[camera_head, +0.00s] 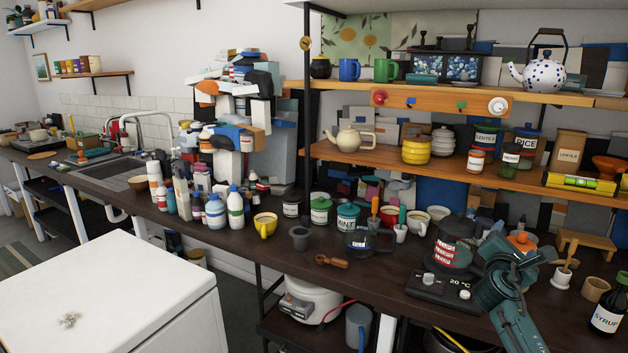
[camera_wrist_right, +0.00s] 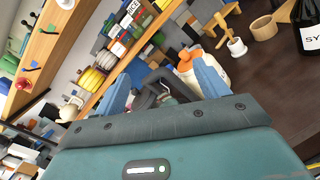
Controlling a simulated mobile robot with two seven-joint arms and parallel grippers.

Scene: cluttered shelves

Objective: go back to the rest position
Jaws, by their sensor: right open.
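My right gripper (camera_head: 512,246) is at the right of the counter, beside a dark kettle (camera_head: 452,246) with a red label. The kettle stands on a black base with a display (camera_head: 445,287). In the right wrist view my right gripper (camera_wrist_right: 165,82) has its two blue fingers spread apart. A dark handle-like part (camera_wrist_right: 152,90) shows between and beyond them; the picture does not show whether they touch it. Nothing is seen clamped in the fingers. My left gripper is in neither view.
The dark counter (camera_head: 390,272) is crowded with jars, mugs and a glass pot (camera_head: 368,243). A syrup bottle (camera_head: 608,308) and a small wooden stool (camera_head: 584,243) stand at the right. Shelves (camera_head: 400,163) with teapots and jars hang above. A white surface (camera_head: 110,290) is at front left.

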